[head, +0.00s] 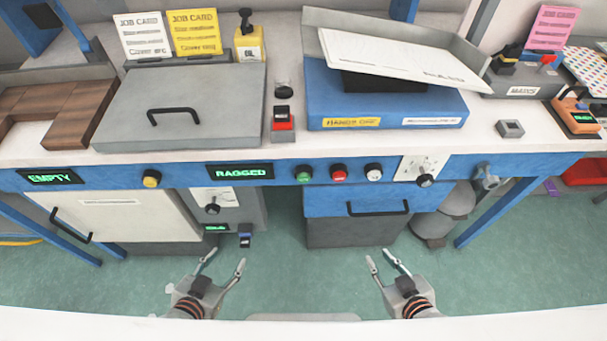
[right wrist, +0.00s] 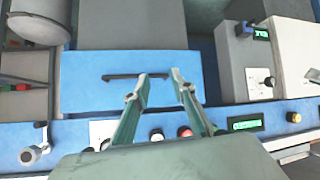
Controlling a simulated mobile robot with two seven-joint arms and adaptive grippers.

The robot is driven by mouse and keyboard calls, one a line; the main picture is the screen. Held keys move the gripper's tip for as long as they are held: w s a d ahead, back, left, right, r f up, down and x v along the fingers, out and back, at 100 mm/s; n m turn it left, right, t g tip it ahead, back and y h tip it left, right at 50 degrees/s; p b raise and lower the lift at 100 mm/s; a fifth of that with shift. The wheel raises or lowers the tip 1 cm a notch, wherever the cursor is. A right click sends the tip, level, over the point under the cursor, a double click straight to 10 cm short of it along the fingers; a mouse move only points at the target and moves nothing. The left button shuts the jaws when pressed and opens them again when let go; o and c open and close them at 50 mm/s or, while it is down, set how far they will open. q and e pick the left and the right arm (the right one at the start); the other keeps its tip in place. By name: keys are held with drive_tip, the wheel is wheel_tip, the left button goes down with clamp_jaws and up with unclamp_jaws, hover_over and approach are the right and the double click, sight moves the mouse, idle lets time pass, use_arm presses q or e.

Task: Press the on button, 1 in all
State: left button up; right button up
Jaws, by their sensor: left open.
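A row of round buttons sits on the blue front rail of the bench in the head view: a green button (head: 303,173), a red button (head: 338,173) and a white button (head: 373,172). A yellow button (head: 151,178) is further left. I cannot read which one is marked on. The red button (right wrist: 184,131) and white button (right wrist: 156,134) also show in the right wrist view. My left gripper (head: 227,258) is open and empty, below and left of the green button. My right gripper (head: 379,258) is open and empty, below the white button; it also shows in the right wrist view (right wrist: 160,80).
A display reading RAGGED (head: 240,171) is left of the green button. A dial plate (head: 420,168) is right of the white button. A blue drawer (head: 345,200) with a black handle is below the buttons. The green floor around both grippers is clear.

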clamp_jaws()
idle(1.2)
